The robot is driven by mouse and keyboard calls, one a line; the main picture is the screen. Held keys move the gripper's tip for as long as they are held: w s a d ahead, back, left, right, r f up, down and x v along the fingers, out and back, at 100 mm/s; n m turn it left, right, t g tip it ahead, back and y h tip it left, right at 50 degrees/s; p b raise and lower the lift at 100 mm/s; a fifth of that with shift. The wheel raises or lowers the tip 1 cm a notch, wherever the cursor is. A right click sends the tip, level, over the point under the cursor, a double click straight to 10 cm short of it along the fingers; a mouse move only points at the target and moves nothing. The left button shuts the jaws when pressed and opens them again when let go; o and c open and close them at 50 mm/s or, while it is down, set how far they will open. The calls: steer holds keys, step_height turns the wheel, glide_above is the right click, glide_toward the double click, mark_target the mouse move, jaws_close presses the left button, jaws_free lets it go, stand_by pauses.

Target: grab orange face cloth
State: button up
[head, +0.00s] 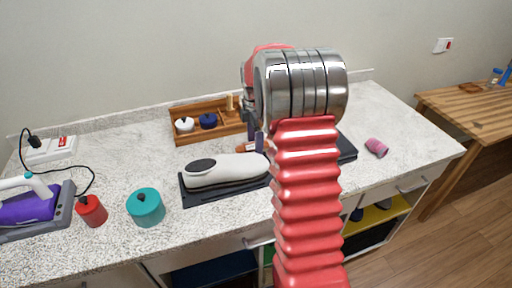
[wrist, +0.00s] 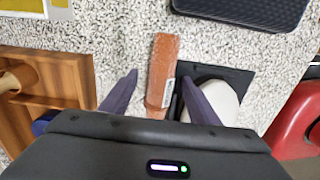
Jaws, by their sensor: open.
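The orange face cloth (wrist: 163,62) is a rolled or folded strip with a white label, lying on the speckled counter in the wrist view. In the head view only a small orange piece of it (head: 241,149) shows, the rest hidden by my arm. My gripper (wrist: 158,79) is open, its two dark purple fingers on either side of the cloth, with gaps showing at both sides. Whether the fingertips are down at the cloth's height I cannot tell. In the head view my gripper is mostly hidden behind my red arm.
A white and black appliance on a dark base (head: 222,172) lies close by the cloth. A wooden tray (head: 182,111) with small lidded pots stands behind. A teal pot (head: 146,208), a red pot (head: 91,211) and a purple iron (head: 28,208) are left. A pink roll (head: 376,147) is right.

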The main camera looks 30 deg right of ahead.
steer(key=shift+c, duration=0.6)
steer(key=c, duration=1)
step_height(320, 180, up, 10)
